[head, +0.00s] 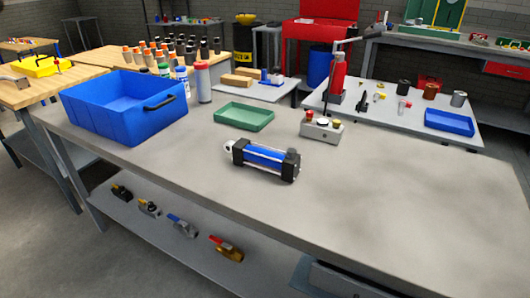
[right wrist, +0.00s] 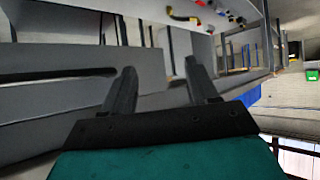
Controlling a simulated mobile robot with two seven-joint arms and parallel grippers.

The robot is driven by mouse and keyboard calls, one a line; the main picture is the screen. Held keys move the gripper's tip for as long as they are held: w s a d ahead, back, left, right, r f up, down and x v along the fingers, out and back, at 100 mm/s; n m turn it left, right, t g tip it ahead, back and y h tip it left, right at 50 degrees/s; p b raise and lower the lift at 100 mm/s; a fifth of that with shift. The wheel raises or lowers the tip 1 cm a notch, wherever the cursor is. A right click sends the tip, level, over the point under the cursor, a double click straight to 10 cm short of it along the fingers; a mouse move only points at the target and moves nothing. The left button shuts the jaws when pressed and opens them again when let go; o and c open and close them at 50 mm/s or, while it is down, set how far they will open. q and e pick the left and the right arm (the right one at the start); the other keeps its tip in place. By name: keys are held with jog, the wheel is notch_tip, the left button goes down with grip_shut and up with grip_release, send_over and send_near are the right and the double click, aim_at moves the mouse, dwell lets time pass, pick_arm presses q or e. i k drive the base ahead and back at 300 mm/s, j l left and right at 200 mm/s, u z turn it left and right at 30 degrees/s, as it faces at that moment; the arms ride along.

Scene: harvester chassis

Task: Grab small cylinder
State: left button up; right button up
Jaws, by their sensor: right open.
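A small blue cylinder with black end blocks and a silver eye at its left end (head: 264,157) lies on its side on the grey workbench (head: 400,195), near the middle of the head view. Nothing touches it. My right gripper (right wrist: 160,80) shows in the right wrist view with its two dark fingers apart and nothing between them. It points toward the bench's underside and shelf area, and the cylinder does not show there. My left gripper is not in the head view.
A blue bin (head: 110,118) stands left on the bench. A green tray (head: 244,117) and a grey button box (head: 321,129) lie behind the cylinder. The bench's right part is clear. A lower shelf holds several small parts.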

aim_at(243, 151)
jog(key=k+j, duration=0.1)
jog(key=j, duration=0.35)
jog(key=i+j, duration=0.25)
jog(key=j, duration=0.15)
jog(key=i+j, duration=0.45)
jog(key=j, duration=0.3)
jog(key=z, duration=0.05)
